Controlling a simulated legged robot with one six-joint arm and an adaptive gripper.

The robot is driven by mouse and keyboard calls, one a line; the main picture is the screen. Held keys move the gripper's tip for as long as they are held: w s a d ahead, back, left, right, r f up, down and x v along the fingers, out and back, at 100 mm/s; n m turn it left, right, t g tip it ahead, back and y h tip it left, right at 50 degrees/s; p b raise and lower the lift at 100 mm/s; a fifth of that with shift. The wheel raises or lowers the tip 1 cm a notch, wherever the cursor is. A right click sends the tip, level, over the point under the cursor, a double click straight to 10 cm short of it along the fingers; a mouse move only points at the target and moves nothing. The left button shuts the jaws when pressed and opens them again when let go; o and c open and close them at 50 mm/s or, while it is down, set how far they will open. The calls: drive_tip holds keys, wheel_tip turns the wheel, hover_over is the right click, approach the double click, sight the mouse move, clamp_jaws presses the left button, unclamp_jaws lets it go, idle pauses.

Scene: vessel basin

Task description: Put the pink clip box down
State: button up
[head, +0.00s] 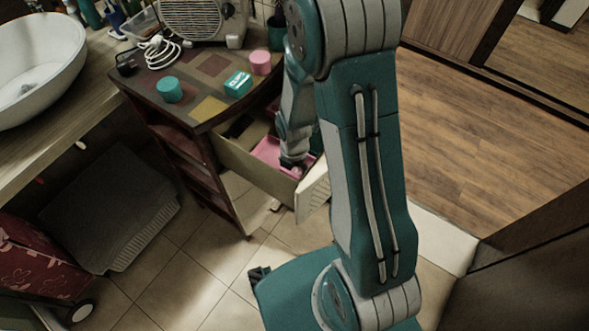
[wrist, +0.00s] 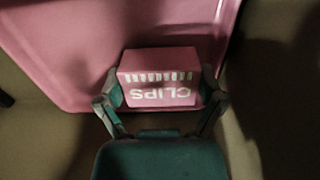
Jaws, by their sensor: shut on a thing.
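The pink clip box (wrist: 157,80), with white "CLIPS" lettering upside down, sits between the two fingers of my gripper (wrist: 161,90) in the wrist view. The gripper is shut on it. A pink tray (wrist: 62,42) lies just behind the box there. I cannot tell whether the box touches it. In the head view my gripper (head: 292,164) reaches down into the open drawer (head: 245,164), over the pink tray (head: 267,151). The box is mostly hidden there.
On the cabinet top (head: 196,72) stand a teal cylinder (head: 170,90), a teal box (head: 238,84) and a pink cylinder (head: 260,62). A cream radio (head: 200,20) stands behind them. The drawer front (head: 313,190) and side walls surround my gripper.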

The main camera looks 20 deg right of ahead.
drive_tip(key=shift+f, duration=0.6)
drive_tip(key=shift+d, duration=0.35)
drive_tip(key=o, duration=0.8)
drive_tip(key=shift+o, duration=0.2)
drive_tip(key=shift+a, duration=0.15)
drive_tip(key=shift+a, duration=0.15)
